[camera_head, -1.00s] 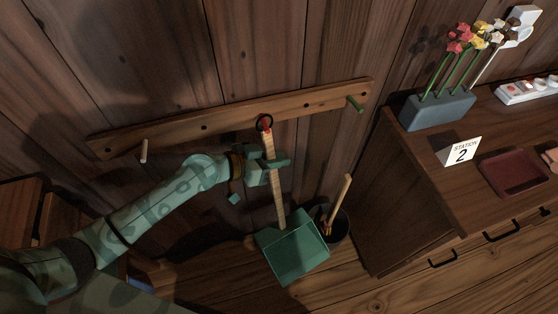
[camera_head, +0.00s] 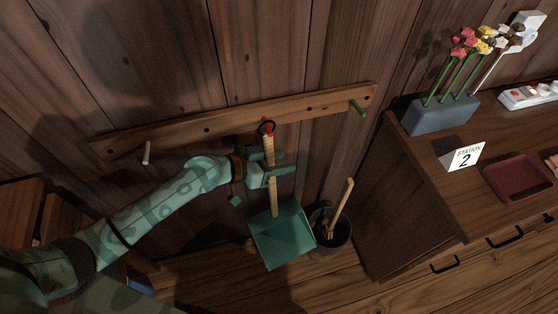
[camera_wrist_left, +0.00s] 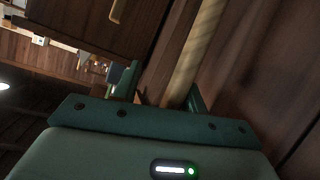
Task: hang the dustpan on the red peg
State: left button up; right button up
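The dustpan has a teal pan (camera_head: 283,238), a long wooden handle (camera_head: 273,205) and a dark ring (camera_head: 267,122) at its top. The ring appears to be around the red peg (camera_head: 266,130) on the wooden rail (camera_head: 205,127); its seating depth cannot be told. The dustpan hangs nearly upright against the wall. My left gripper (camera_head: 280,163) is open, with its fingers on either side of the handle. In the left wrist view the handle (camera_wrist_left: 190,65) passes between the fingers, with a gap on the left finger's side. My right gripper is not in view.
A pale peg (camera_head: 147,152) and a green peg (camera_head: 358,108) are at the rail's ends. A dark bucket (camera_head: 335,240) holding a wooden-handled tool stands right beside the pan. A cabinet (camera_head: 410,190) with flowers (camera_head: 468,42), a station sign (camera_head: 461,157) and a red tray (camera_head: 517,178) stands right.

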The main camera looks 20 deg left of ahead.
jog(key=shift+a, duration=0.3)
